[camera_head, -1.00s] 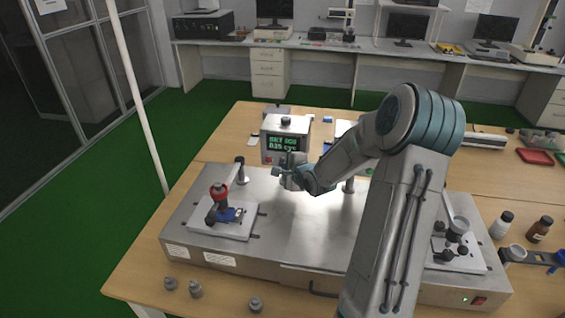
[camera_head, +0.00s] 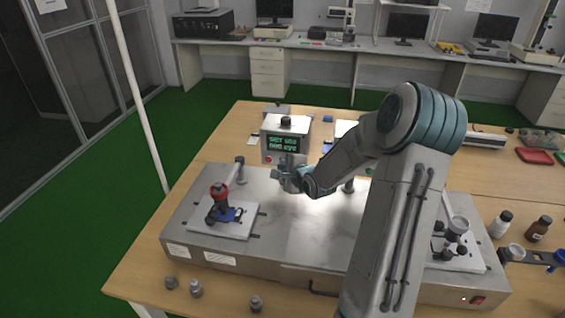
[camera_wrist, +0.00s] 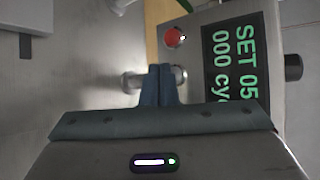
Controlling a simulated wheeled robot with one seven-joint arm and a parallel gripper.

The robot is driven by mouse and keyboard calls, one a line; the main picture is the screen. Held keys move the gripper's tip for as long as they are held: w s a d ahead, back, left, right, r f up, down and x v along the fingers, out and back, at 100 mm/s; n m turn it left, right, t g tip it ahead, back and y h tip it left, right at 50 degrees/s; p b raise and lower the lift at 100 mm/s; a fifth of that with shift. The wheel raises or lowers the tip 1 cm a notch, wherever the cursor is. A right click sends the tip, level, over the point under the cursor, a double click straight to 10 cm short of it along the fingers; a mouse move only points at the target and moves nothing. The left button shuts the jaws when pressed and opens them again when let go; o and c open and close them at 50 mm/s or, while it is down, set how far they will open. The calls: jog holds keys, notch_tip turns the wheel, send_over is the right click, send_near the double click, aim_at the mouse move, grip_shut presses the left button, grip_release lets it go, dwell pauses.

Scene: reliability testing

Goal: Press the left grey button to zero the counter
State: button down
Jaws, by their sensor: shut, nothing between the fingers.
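The counter box (camera_head: 270,128) stands behind the steel test bench, with a green-lit display (camera_head: 283,144). In the wrist view the display (camera_wrist: 240,62) appears turned sideways and reads "SET 05…" above "000 cy…", partly cut off by my gripper. A red button (camera_wrist: 174,38) is on the same panel. A pale grey round part (camera_wrist: 181,75) shows just beside my fingertips, partly hidden by them; I cannot tell whether they touch it. My gripper (camera_wrist: 160,70) is shut and empty, with its fingertips at the lower front of the box. It also shows in the head view (camera_head: 290,160).
The steel bench (camera_head: 290,225) carries a left fixture with a red-topped clamp (camera_head: 219,190) and a right fixture (camera_head: 455,245). Small grey weights (camera_head: 195,288) lie in front. A white bottle (camera_head: 502,224) and a brown bottle (camera_head: 539,229) stand at right.

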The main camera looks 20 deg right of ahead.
jog(key=shift+s, duration=0.1)
jog(key=s+a, duration=0.1)
jog(key=s, duration=0.1)
jog(key=s+a, duration=0.1)
jog(key=s, duration=0.1)
jog(key=shift+a, duration=0.4)
jog(key=shift+a, duration=0.1)
dwell(0.8)
jog(key=s+a+r+n+g, duration=0.3)
jog(key=s+n, duration=0.3)
jog(key=s, duration=0.3)
jog(key=s+a+r+n+g+h, duration=0.1)
jog(key=s+a+r+n+g, duration=0.2)
jog(key=s, duration=0.7)
jog(key=s+a+r+n+g, duration=0.3)
jog(key=s+a+r+n, duration=0.3)
jog(key=s+n, duration=0.4)
jog(key=shift+s+r+n, duration=0.25)
jog(key=shift+r+n, duration=0.35)
jog(key=shift+n, duration=0.1)
